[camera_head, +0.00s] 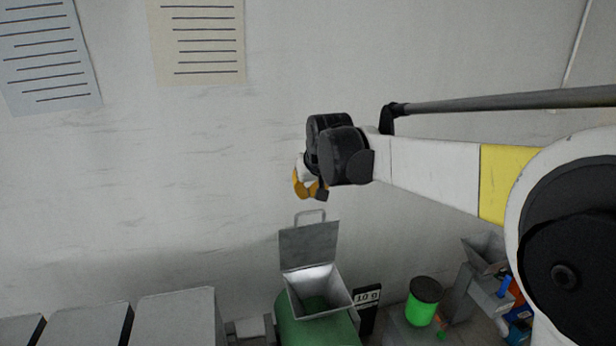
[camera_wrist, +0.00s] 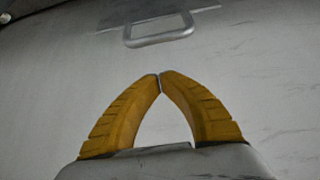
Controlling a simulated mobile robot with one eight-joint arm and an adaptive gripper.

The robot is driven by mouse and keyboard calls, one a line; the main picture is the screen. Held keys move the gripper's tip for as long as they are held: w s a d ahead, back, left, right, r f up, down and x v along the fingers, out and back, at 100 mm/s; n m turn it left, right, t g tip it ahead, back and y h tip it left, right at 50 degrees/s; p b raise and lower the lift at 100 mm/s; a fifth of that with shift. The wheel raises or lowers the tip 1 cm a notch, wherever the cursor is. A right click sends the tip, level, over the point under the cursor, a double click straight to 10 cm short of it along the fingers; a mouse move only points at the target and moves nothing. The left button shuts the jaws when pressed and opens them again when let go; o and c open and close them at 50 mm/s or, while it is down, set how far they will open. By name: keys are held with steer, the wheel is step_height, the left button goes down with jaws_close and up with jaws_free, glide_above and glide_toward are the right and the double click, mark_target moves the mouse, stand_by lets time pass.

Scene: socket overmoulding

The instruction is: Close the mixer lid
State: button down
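The mixer (camera_head: 310,325) is a green body with a grey square hopper on top, at the bottom middle of the head view. Its grey lid (camera_head: 308,246) stands open and upright at the back of the hopper, with a handle loop (camera_head: 309,214) on its top edge. The handle (camera_wrist: 160,32) and part of the lid (camera_wrist: 135,12) also show at the top of the wrist view. My gripper (camera_head: 321,193) is above the lid and apart from it. In the wrist view my gripper's yellow fingers (camera_wrist: 160,78) meet at their tips, with nothing between them.
A green container with a dark lid (camera_head: 424,300) and a grey hopper machine (camera_head: 482,270) are further right. Grey boxes (camera_head: 180,315) line the lower left. The wall is close behind.

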steer(key=s, duration=0.3)
steer(key=shift+s+d+f+p, duration=0.15)
steer(key=shift+d+f+p, duration=0.15)
steer(key=shift+p, duration=0.05)
steer(key=shift+s, duration=0.1)
